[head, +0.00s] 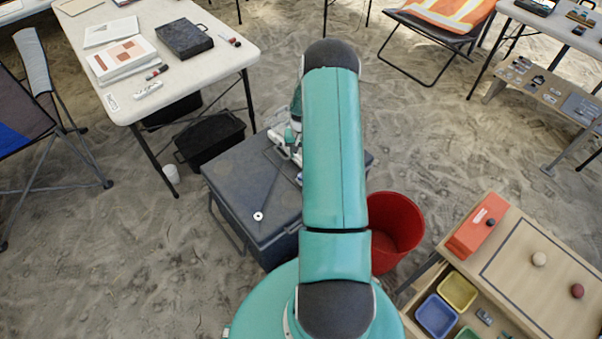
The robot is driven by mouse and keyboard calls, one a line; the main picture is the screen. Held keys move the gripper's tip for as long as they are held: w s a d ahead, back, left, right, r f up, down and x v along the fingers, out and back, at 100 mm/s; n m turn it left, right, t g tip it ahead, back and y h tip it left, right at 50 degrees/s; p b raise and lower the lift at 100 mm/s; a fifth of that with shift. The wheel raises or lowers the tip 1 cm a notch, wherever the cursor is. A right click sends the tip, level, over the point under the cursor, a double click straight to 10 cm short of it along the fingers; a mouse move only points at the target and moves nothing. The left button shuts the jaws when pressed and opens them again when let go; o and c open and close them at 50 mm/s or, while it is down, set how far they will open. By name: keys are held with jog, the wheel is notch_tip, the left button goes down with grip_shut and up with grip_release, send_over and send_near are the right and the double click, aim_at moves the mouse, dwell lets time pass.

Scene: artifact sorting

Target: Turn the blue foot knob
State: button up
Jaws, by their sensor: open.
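I cannot make out a blue foot knob for certain in the head view. My gripper (284,148) shows only in part, as pale pieces at the left edge of my teal arm, and the arm hides the rest. It is open, over the far part of a dark grey-blue box (232,190) on the sand. A small pale round piece with a dark centre (258,216) lies on the box's lid, apart from my gripper. I cannot tell whether the gripper touches anything.
A red bucket (398,215) stands right of my arm. A wooden table (548,318) with an orange block (476,226), small round pieces and coloured trays is at lower right. A white table (208,62) is at upper left. Open sand (430,130) lies between.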

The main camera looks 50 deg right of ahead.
notch_tip(320, 180, down, 13)
jog(key=shift+r, duration=0.15)
jog(key=shift+c, duration=0.4)
jog(key=c, duration=0.9)
jog(key=shift+n, duration=0.3)
